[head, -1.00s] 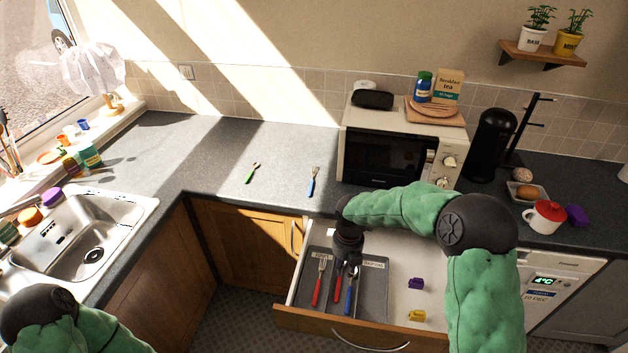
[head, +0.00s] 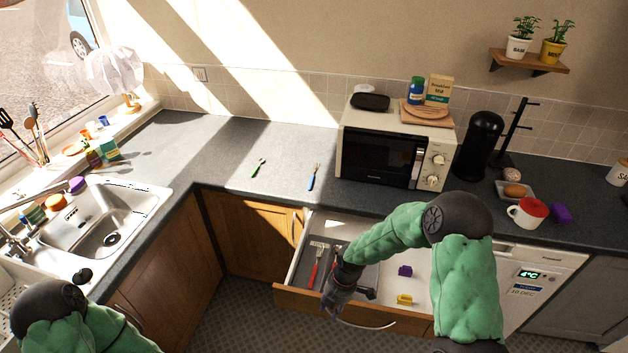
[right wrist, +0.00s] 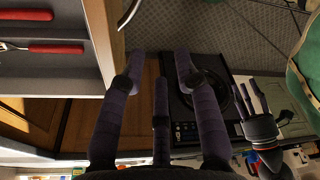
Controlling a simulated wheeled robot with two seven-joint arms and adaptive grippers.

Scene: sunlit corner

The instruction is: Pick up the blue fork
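A fork with a blue handle (head: 311,182) lies on the grey worktop left of the microwave, tines toward the wall. My right gripper (head: 337,306) points down at the drawer's front edge, well below and in front of that fork. In the right wrist view its fingers (right wrist: 160,62) are spread with nothing between them. My left gripper (right wrist: 257,97) shows at the right of that view with its fingers apart and empty. In the head view my left arm is at the bottom left. The right gripper hides part of the drawer's cutlery tray, including where a blue-handled piece lay.
The open drawer (head: 295,298) holds a grey tray with red-handled cutlery (head: 315,265), plus a purple block (head: 405,271) and a yellow block (head: 405,299). A green-handled utensil (head: 258,168) lies left of the fork. The microwave (head: 385,150) stands to its right. The worktop around the fork is clear.

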